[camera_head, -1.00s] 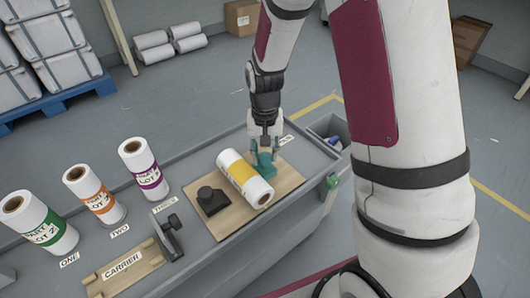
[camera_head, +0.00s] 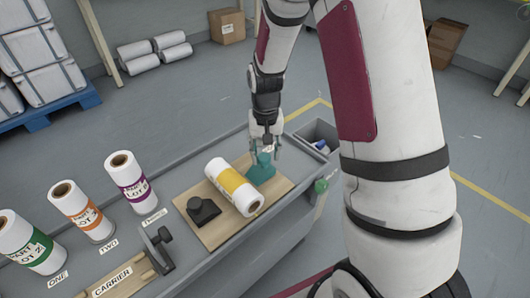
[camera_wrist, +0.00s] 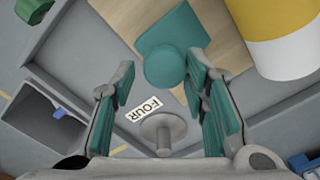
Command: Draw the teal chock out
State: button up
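The teal chock (camera_head: 262,174) lies on a wooden board (camera_head: 215,237), close against the white roll with the yellow band (camera_head: 234,187). In the wrist view the chock (camera_wrist: 183,35) shows a flat block with a round knob (camera_wrist: 165,68) on the near side. My gripper (camera_head: 266,147) is above the chock. In the wrist view its two teal-padded fingers (camera_wrist: 160,72) are spread wide, with the knob showing between their tips. The gap holds nothing, and I cannot tell how far the tips are above the knob.
A black knobbed block (camera_head: 203,210) is on the roll's other side. A grey peg (camera_wrist: 163,130) stands by the FOUR label (camera_wrist: 145,108). An open bin (camera_head: 318,139) is at the bench end. Rolls with purple (camera_head: 132,183), orange (camera_head: 82,214) and green bands (camera_head: 30,246) stand left.

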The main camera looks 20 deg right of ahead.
notch_tip(320, 180, up, 12)
dwell(0.6)
jog(key=s+a+r+n, duration=0.1)
jog(key=s+a+r, duration=0.1)
jog(key=s+r, duration=0.55)
jog(key=s+a+r+n, duration=0.1)
jog(key=s+r, duration=0.3)
jog(key=s, duration=0.6)
jog(key=s+a+n, duration=0.1)
jog(key=s+n, duration=0.1)
jog(key=s, duration=1.5)
notch_tip(320, 180, up, 29)
jog(key=t+p, duration=0.4)
jog(key=p, duration=2.2)
jog(key=shift+w+f, duration=0.2)
jog(key=shift+w, duration=0.15)
